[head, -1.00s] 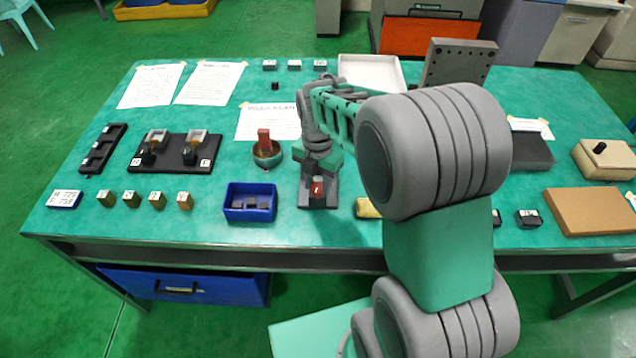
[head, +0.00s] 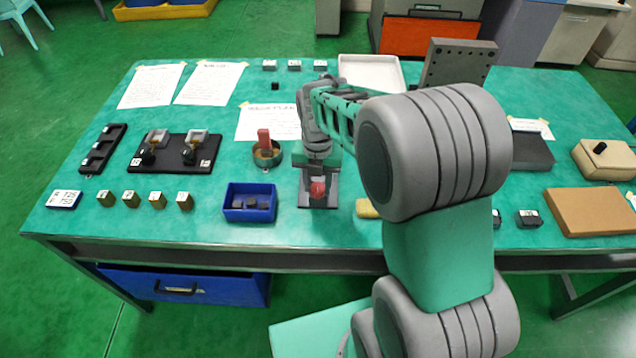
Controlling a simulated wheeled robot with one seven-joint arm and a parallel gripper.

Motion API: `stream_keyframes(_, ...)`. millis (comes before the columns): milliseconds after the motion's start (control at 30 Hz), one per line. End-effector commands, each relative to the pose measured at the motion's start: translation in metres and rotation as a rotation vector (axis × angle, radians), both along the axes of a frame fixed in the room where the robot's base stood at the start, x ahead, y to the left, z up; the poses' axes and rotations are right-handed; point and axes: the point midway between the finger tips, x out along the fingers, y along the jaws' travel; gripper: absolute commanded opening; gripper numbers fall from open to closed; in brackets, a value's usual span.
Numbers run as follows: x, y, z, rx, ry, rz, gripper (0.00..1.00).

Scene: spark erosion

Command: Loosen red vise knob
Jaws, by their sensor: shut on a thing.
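The red vise knob (head: 317,189) shows at the near side of the small dark vise (head: 304,200), close to the front middle of the green table. My gripper (head: 318,176) comes down over the vise from behind and is shut on the knob. The fingertips are small and partly hidden, so the exact grip on the knob is hard to see. My gripper also covers the back of the vise and its jaws.
A blue bin (head: 250,214) with dark pieces and a round pot with a red block (head: 265,142) stand left of the vise. A yellow piece (head: 366,209) lies to its right. My arm hides much of the table's right middle.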

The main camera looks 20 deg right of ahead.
Motion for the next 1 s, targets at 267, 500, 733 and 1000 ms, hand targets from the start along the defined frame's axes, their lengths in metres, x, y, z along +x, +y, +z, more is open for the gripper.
stream_keyframes(267,0.001,0.000,0.001,0.000,-0.002,0.001,0.47)
stream_keyframes(500,0.000,0.000,0.000,0.000,-0.001,0.000,0.58)
stream_keyframes(733,0.001,0.000,0.009,0.000,-0.004,-0.001,0.58)
stream_keyframes(1000,0.001,0.000,0.061,0.000,-0.004,0.000,0.58)
